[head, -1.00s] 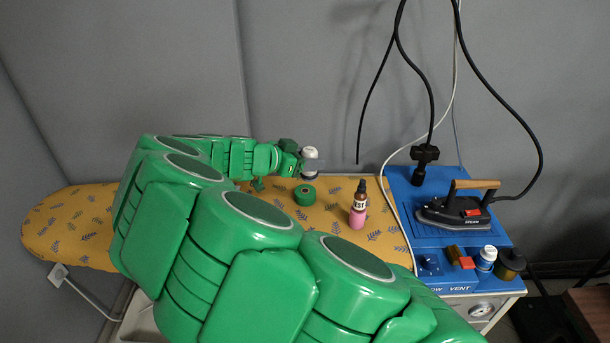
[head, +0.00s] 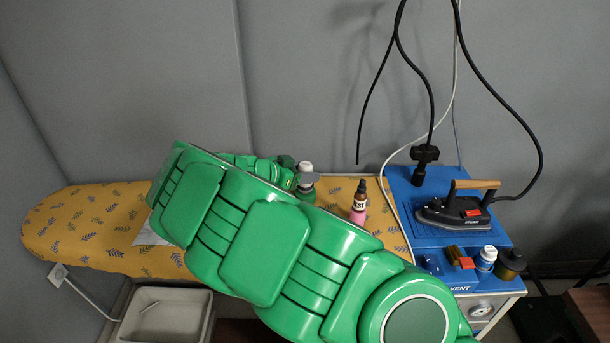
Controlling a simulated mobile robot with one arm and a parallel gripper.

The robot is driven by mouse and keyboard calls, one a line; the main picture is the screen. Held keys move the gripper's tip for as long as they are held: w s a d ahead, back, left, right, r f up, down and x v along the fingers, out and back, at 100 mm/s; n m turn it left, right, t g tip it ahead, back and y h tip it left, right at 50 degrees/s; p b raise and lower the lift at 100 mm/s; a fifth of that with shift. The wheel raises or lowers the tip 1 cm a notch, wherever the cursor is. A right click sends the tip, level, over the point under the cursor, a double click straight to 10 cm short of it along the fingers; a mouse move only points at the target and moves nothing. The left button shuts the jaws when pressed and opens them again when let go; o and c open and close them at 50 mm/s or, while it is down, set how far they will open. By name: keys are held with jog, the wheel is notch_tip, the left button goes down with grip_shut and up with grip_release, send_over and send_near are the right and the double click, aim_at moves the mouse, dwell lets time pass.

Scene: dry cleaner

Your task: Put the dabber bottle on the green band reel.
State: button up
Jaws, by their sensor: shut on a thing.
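The dabber bottle (head: 306,168), with a white top and a greyish lower part, is upright in my gripper (head: 298,181) over the ironing board. My gripper is shut on it from the left. The green band reel (head: 308,195) lies on the board directly below the bottle in the picture. My arm hides part of the reel. I cannot tell whether the bottle touches the reel or hangs just above it.
The blue station (head: 405,195) at right holds a steam iron (head: 455,212) and small bottles. Black cables hang behind.

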jog(key=shift+f, duration=0.45)
jog(key=o, duration=1.1)
jog(key=shift+f, duration=0.1)
jog(key=shift+o, duration=0.2)
jog(key=shift+s+a+r, duration=0.1)
jog(key=shift+a+r, duration=0.05)
jog(key=shift+r, duration=0.05)
jog(key=v, duration=1.1)
jog(key=shift+s+a, duration=0.2)
jog(key=shift+a, duration=0.05)
jog(key=shift+r, duration=0.15)
